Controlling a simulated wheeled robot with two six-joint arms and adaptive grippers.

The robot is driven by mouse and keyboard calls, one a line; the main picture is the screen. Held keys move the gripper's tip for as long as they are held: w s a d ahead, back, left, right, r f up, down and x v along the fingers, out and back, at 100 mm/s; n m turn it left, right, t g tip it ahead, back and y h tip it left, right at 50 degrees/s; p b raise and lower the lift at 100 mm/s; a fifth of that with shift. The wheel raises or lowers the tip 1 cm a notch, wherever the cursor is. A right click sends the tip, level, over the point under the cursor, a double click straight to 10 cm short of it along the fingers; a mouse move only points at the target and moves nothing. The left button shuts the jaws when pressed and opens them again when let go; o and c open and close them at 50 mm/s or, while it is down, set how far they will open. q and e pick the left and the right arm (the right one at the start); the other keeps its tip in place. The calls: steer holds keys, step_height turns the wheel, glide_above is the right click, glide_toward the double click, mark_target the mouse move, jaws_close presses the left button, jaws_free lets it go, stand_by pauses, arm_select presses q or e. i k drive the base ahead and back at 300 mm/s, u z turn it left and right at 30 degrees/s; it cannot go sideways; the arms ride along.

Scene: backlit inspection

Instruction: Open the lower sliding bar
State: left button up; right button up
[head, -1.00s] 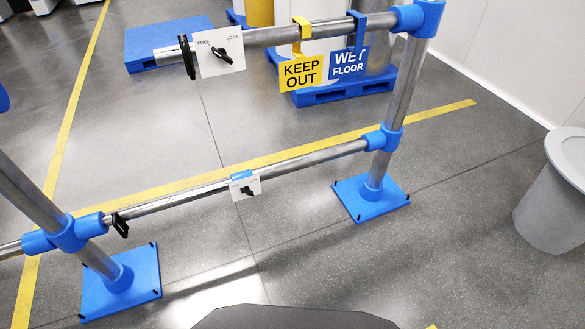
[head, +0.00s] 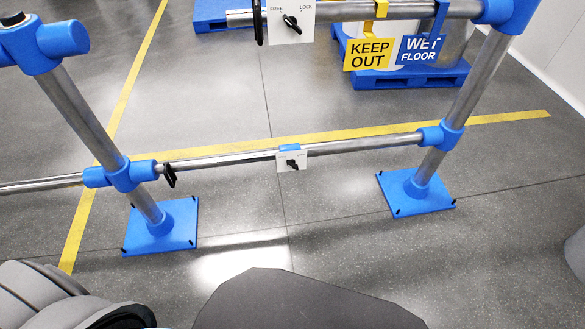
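The lower sliding bar (head: 225,158) is a metal tube spanning between the left post (head: 88,118) and the right post (head: 472,92). Its left end meets the blue fitting on the left post. A black handle (head: 170,177) sits near that end. A white plate with a dark knob (head: 292,161) is mid-bar; its lettering is too small to read. The upper bar (head: 345,13) ends well short of the left post, leaving a gap. Its white FREE/LOCK plate (head: 291,32) has a black knob. Neither gripper is in view.
A yellow KEEP OUT sign (head: 369,54) and a blue WET FLOOR sign (head: 421,49) hang from the upper bar. Blue base plates (head: 175,228) (head: 413,194) stand on the floor. The floor before the bar is clear.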

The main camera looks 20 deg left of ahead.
mark_target(166, 167)
steer(key=z, duration=0.1)
steer(key=k, duration=1.05)
steer(key=u, duration=1)
steer(key=i, duration=1.45)
steer(key=z, duration=0.65)
